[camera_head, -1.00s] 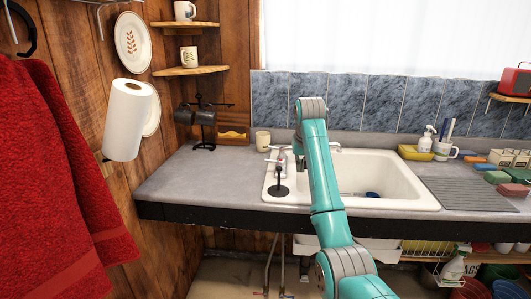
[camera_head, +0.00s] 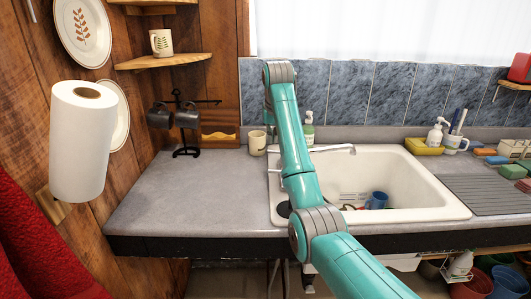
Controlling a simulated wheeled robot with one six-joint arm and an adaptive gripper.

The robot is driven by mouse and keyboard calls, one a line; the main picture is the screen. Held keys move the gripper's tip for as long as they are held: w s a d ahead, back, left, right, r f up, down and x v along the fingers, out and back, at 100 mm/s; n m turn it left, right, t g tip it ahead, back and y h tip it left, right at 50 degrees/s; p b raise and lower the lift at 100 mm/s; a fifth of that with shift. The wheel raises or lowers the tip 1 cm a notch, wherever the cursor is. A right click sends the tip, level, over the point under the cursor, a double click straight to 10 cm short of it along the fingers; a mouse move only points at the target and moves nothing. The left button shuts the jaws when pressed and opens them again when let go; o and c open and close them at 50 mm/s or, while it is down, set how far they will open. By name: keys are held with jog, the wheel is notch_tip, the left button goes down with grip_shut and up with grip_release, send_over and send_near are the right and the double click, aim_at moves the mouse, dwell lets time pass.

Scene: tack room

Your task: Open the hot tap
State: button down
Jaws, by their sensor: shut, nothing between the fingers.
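The tap's chrome spout (camera_head: 335,149) reaches right over the back of the white sink (camera_head: 447,203). A small pale metal part (camera_head: 274,170), perhaps a tap handle, shows just left of my teal arm. The rest of the tap is hidden behind the arm, so I cannot tell the hot handle from the cold one or how it is turned. No water shows at the spout. My arm rises in front of the sink's left side and bends down behind itself at the top. My gripper is hidden behind the arm near the tap.
A cream cup (camera_head: 257,143) and a soap bottle (camera_head: 308,130) stand behind the sink. A black mug stand (camera_head: 186,125) is on the counter at left. A blue mug (camera_head: 377,200) lies in the sink. The left counter (camera_head: 185,195) is clear.

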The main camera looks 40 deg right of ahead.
jog(key=x, duration=0.9)
jog(key=shift+s+f, duration=0.2)
jog(key=shift+f, duration=0.25)
jog(key=shift+s+a+f, duration=0.15)
jog(key=shift+s+a, duration=0.3)
jog(key=shift+s, duration=0.35)
jog(key=shift+s+a+f, duration=0.1)
jog(key=shift+s+a, duration=0.35)
jog(key=shift+s, duration=0.35)
jog(key=shift+d, duration=0.1)
